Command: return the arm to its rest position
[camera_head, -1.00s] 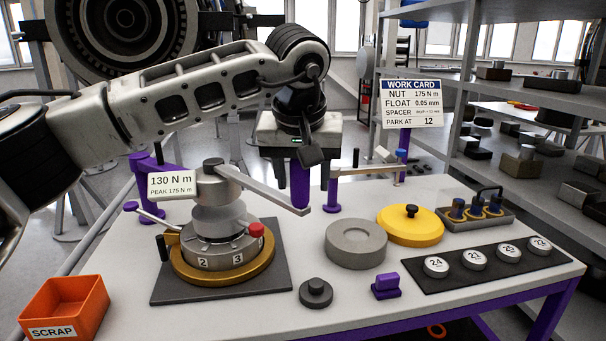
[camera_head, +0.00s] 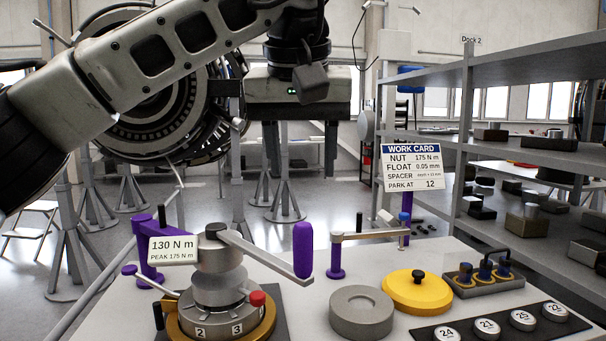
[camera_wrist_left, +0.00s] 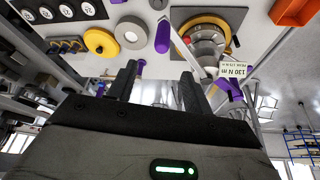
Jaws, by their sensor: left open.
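My left arm comes in from the left of the head view and is raised above the table. My left gripper (camera_head: 300,145) is open and empty, its two fingers pointing down. It is apart from the purple handle (camera_head: 303,250) of the torque lever (camera_head: 258,255), which stands upright below it. The wrist view shows the spread fingers of the gripper (camera_wrist_left: 160,85) and the purple handle (camera_wrist_left: 163,37) beyond them. The lever sits on a grey fixture with a gold ring (camera_head: 265,330). My right gripper is not in view.
The table (camera_head: 310,270) holds a grey ring (camera_head: 361,312), a yellow lid (camera_head: 418,293) and numbered discs (camera_head: 487,328). A work card (camera_head: 413,166) stands behind. Shelves (camera_head: 540,95) are at the right, an engine (camera_head: 150,90) behind my arm. Clear space surrounds the gripper.

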